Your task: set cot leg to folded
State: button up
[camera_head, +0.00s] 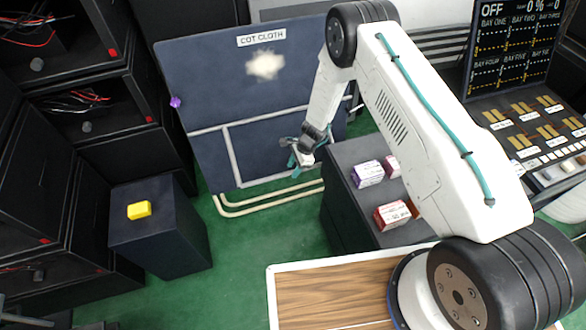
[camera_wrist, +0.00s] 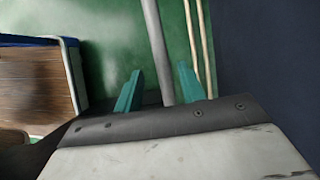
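The cot is a dark blue panel labelled COT CLOTH (camera_head: 190,80), standing tilted in the head view. Grey bars (camera_head: 232,158) run across and down its lower half; one of these may be the cot leg. My gripper (camera_head: 298,160) is in front of the panel's lower right part, with teal fingers. In the wrist view my gripper (camera_wrist: 158,88) has its fingers apart. A grey bar (camera_wrist: 154,40) runs down into the gap between them, with space visible beside it. I cannot tell how deep it sits. The blue panel (camera_wrist: 270,60) fills the right side there.
Cream rails (camera_head: 265,208) lie on the green floor below the panel. A dark cabinet (camera_head: 340,200) with small boxes stands close right of my gripper. A black block (camera_head: 165,240) with a yellow piece (camera_head: 139,210) stands left. Open green floor lies between.

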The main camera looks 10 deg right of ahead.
jog(key=shift+a+f, duration=0.2)
jog(key=shift+f, duration=0.25)
